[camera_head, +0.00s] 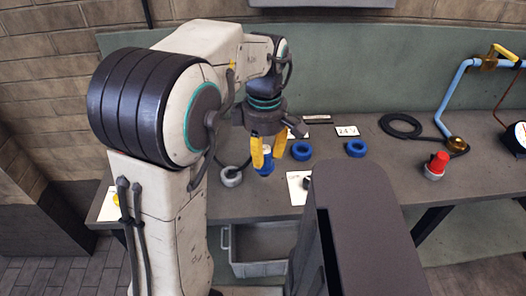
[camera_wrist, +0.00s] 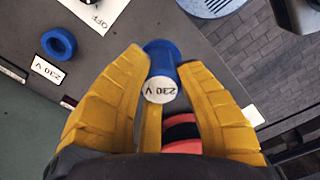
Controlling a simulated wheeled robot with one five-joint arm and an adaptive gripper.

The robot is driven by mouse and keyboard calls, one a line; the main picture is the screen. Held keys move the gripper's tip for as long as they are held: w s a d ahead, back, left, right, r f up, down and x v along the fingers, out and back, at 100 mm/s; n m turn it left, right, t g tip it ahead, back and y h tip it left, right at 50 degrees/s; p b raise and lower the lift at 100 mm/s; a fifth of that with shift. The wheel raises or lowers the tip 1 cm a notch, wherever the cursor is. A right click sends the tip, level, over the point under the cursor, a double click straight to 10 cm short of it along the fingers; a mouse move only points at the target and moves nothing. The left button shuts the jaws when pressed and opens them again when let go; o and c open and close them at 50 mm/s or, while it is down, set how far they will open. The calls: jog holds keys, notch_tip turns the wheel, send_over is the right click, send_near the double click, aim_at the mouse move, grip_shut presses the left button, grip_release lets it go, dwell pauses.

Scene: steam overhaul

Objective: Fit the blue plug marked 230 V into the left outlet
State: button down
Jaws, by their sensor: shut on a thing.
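My gripper (camera_head: 269,157) is shut on the blue plug (camera_wrist: 161,61), whose white end reads 230 V in the wrist view. In the head view the plug (camera_head: 265,167) hangs between the yellow fingers, just left of the left outlet. The left outlet is a blue ring (camera_head: 300,151) on the grey bench; it also shows in the wrist view (camera_wrist: 58,42), apart from the plug, with a 230 V card (camera_wrist: 47,71) beside it. The right outlet, a second blue ring (camera_head: 356,148), has a 24 V card (camera_head: 347,131) behind it.
A grey ring-shaped part (camera_head: 231,177) with a dark cable lies left of my gripper. A white card (camera_head: 297,188) lies near the bench's front edge. At the right are a black hose coil (camera_head: 401,125), a red-topped knob (camera_head: 437,164) and blue piping (camera_head: 455,88).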

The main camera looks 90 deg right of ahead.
aim_at(264, 167)
jog(key=shift+f, duration=0.1)
jog(key=shift+f+b, duration=1.9)
jog(key=shift+f, duration=0.5)
jog(key=shift+d+r, duration=0.1)
jog(key=shift+s+d+r+p, duration=0.1)
jog(key=shift+s+d+p, duration=0.1)
jog(key=shift+p, duration=0.2)
jog(key=s+d+p, duration=0.6)
jog(key=d+p, duration=0.2)
jog(key=d, duration=0.1)
jog(key=shift+s+d, duration=0.15)
jog(key=shift+s, duration=0.1)
